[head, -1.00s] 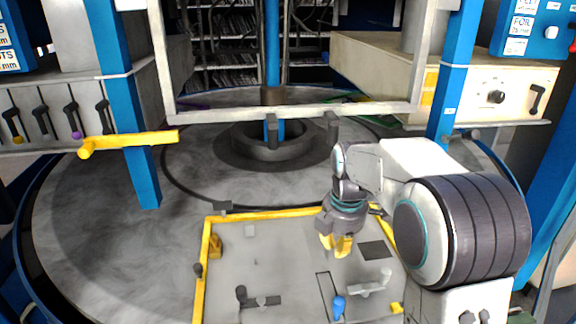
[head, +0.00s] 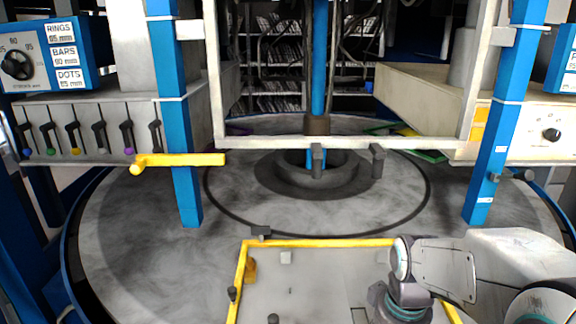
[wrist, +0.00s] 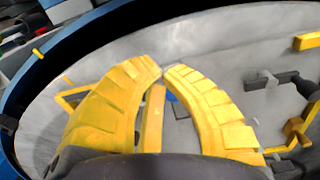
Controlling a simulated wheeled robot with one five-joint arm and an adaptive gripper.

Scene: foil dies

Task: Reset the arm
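My arm (head: 445,275) reaches in from the lower right of the head view, over the right part of a grey plate (head: 315,285) with a yellow edge. In the head view my gripper's fingers are cut off by the bottom edge. In the wrist view my gripper (wrist: 163,72) shows two curved yellow fingers whose tips come together, almost touching. A yellow bar (wrist: 152,120) shows between the fingers; it looks like something behind them, but I cannot tell for sure. No held object is visible at the tips.
A grey round table (head: 130,225) surrounds the plate. A pale gate frame (head: 350,143) spans the far side between blue posts (head: 187,170). A yellow handle (head: 180,160) sticks out at left. Levers and a labelled blue box (head: 45,60) stand at far left, a beige machine (head: 430,105) at right.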

